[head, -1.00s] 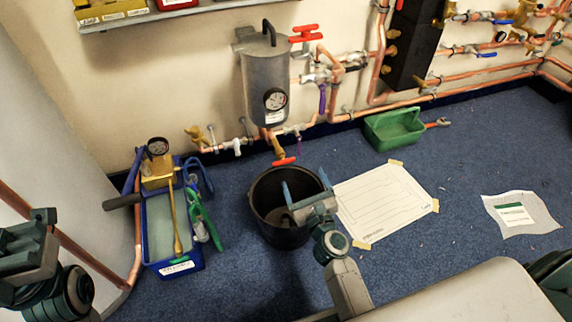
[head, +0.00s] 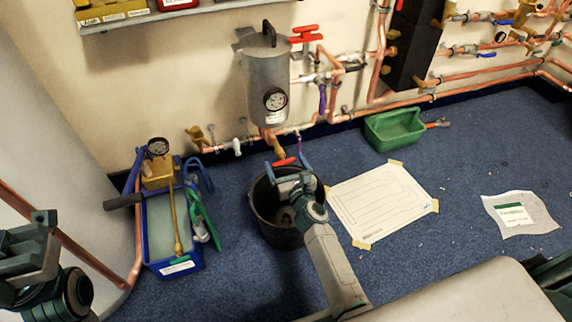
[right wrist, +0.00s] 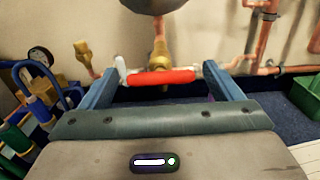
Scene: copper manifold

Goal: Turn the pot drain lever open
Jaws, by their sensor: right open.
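The pot drain lever is a red handle (head: 284,161) on a brass valve (head: 278,146) under the grey metal pot (head: 264,80). In the right wrist view the red handle (right wrist: 160,77) lies crosswise, and the brass valve (right wrist: 160,50) rises behind it. My right gripper (head: 286,164) is open, its fingers on either side of the red handle, with a gap at each end in the right wrist view (right wrist: 161,76). Whether the fingers touch the lever is not clear. At the left edge only parts of my left arm show; its fingers are not seen.
A black bucket (head: 262,215) stands on the blue carpet below the valve, partly behind my right arm. Copper pipes (head: 350,114) run along the wall. A blue tote (head: 155,245), a green bin (head: 394,128) and a paper sheet (head: 385,200) lie around it.

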